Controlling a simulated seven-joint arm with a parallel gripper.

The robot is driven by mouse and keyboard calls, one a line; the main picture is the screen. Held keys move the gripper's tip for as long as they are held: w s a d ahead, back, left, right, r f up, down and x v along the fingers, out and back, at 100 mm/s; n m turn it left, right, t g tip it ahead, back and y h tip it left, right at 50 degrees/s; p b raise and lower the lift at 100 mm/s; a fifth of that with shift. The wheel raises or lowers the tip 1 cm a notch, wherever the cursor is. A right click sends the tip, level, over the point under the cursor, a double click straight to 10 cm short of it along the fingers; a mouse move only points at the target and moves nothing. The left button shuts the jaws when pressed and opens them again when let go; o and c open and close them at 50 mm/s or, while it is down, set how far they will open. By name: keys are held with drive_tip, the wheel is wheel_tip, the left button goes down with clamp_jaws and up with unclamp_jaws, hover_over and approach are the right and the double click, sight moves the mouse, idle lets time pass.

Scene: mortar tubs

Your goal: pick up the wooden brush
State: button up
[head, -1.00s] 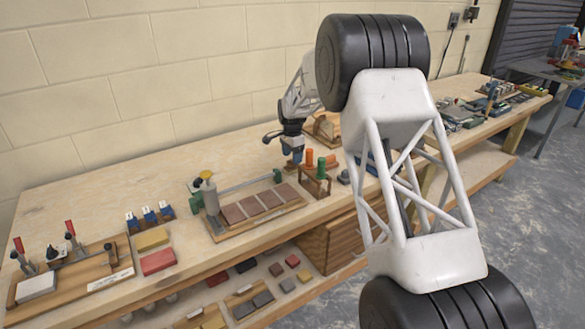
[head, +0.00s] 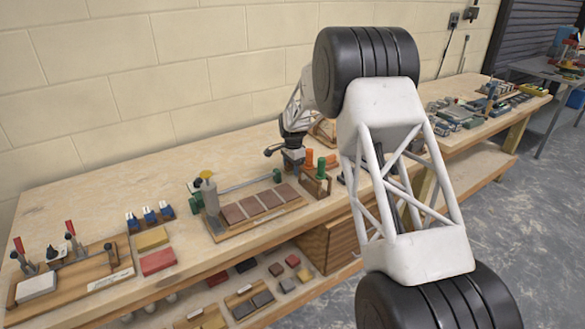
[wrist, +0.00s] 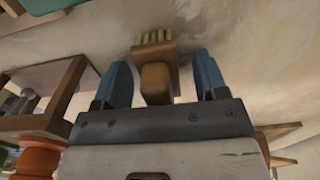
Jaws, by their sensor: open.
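In the wrist view, the wooden brush (wrist: 156,82) lies between the two blue fingers of my gripper (wrist: 163,82). Its brown handle points toward the gripper and its pale bristles are at the far end, beyond the fingertips. The fingers are open, with a gap on each side of the handle. In the head view, my gripper (head: 293,162) is low over the bench, left of the orange and green handled tools. I cannot make out the brush in the head view.
A wooden rack (head: 315,184) with orange and green handles stands close to the right of my gripper. A wooden board with brown tiles (head: 254,204) lies to the left.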

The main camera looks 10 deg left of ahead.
idle(0.5)
drive_tip(key=c, duration=1.1)
drive_tip(key=shift+r, duration=0.1)
drive_tip(key=shift+r, duration=4.95)
